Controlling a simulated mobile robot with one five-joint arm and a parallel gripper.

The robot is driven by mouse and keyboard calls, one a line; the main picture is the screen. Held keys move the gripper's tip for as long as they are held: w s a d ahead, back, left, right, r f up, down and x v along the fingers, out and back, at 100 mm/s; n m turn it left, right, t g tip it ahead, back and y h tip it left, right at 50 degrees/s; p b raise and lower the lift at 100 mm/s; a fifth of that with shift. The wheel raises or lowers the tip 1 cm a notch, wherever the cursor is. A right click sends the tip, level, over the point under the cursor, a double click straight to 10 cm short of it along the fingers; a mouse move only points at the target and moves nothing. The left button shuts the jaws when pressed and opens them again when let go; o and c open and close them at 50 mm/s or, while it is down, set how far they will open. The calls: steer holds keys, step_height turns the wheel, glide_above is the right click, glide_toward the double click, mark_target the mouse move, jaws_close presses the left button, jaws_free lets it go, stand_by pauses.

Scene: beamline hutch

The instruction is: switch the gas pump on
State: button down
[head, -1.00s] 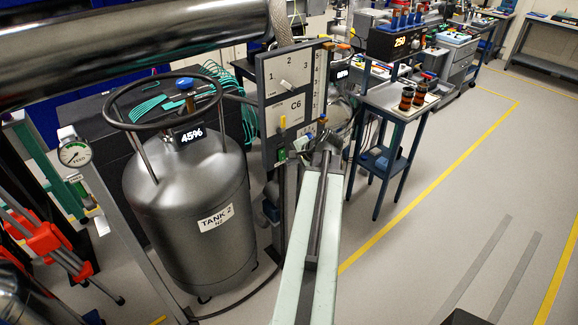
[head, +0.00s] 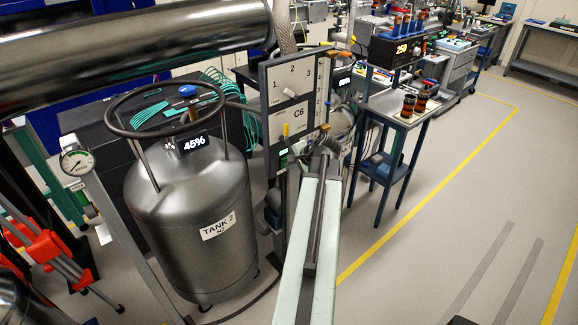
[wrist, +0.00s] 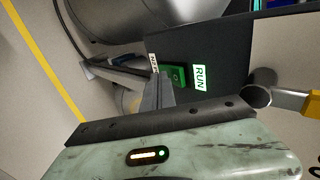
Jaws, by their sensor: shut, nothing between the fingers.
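A green switch (wrist: 177,76) sits on a dark panel in the wrist view, beside a white label reading RUN (wrist: 199,77). A second small label is at its other side, partly hidden. My gripper (wrist: 157,80) is shut and empty, its fingertips right beside the green switch. I cannot tell whether they touch it, or which way the switch is set. In the head view my arm reaches to the lower part of an upright panel (head: 272,88), where a small green patch (head: 283,151) shows. The pump itself is not clearly made out.
A gauge (head: 75,162) is at far left. A blue-legged stand (head: 402,120) is to the right. Floor beyond it is open. A yellow tap-like handle (wrist: 300,100) is close right in the wrist view.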

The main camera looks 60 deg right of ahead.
steer(key=shift+r+p, duration=0.45)
steer(key=shift+r, duration=0.2)
steer(key=shift+s, duration=0.1)
